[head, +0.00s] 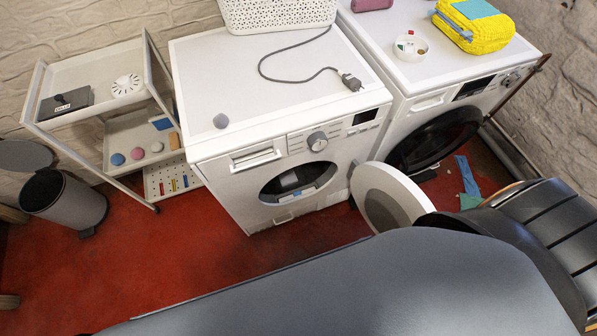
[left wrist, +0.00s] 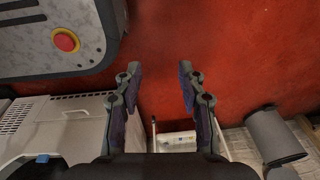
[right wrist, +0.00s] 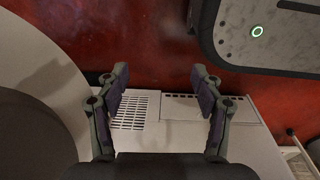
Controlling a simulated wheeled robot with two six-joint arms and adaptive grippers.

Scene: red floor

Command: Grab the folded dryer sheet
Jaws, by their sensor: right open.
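I cannot tell for sure which thing is the folded dryer sheet. In the head view, a narrow blue piece (head: 466,176) lies on the red floor in front of the right machine, with a teal scrap beside it. A flat blue piece (head: 476,9) also lies on the yellow cloth bundle (head: 480,29) on the right machine. My left gripper (left wrist: 162,70) is open and empty, with red floor beyond its fingers. My right gripper (right wrist: 160,72) is open and empty over red floor and a white slotted surface. Neither gripper shows in the head view.
A white washing machine (head: 262,90) has its round door (head: 388,196) swung open. The right machine (head: 425,70) has a dark round door. A charger with a cord (head: 350,80) lies on top. A white cart (head: 95,66) and a grey bin (head: 70,206) stand left. Floor front left is clear.

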